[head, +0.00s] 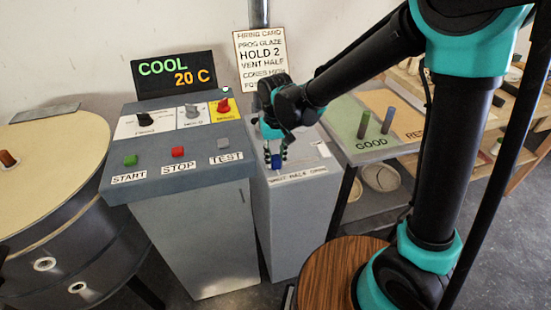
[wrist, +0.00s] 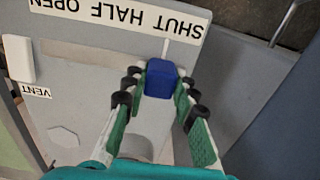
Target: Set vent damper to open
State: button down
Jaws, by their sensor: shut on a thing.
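The vent damper control is a blue knob (wrist: 160,78) on a pale grey panel top, and it also shows in the head view (head: 277,161). A thin white line (wrist: 165,48) runs from the knob towards the label strip (wrist: 120,18), meeting it near the SHUT end. The strip reads SHUT HALF OPEN, upside down in the wrist view, with OPEN at its left. My gripper (wrist: 158,84) is shut on the blue knob, with black-tipped fingers on both sides. In the head view my gripper (head: 275,155) points down onto the panel, partly hiding its top.
A control console (head: 180,170) with buttons and selectors stands left of the vent cabinet (head: 290,225). A round kiln (head: 60,190) is at far left. A table (head: 365,130) with GOOD and another labelled area stands right.

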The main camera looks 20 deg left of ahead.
jog(key=w+d, duration=0.1)
jog(key=d, duration=0.1)
jog(key=w+d, duration=0.2)
jog(key=d, duration=0.1)
jog(key=w+d, duration=0.2)
jog(key=d, duration=0.1)
jog(key=shift+w+d, duration=0.1)
jog(key=c, duration=1.2)
grip_release()
jog(key=shift+r, duration=0.1)
notch_tip(320, 180, up, 12)
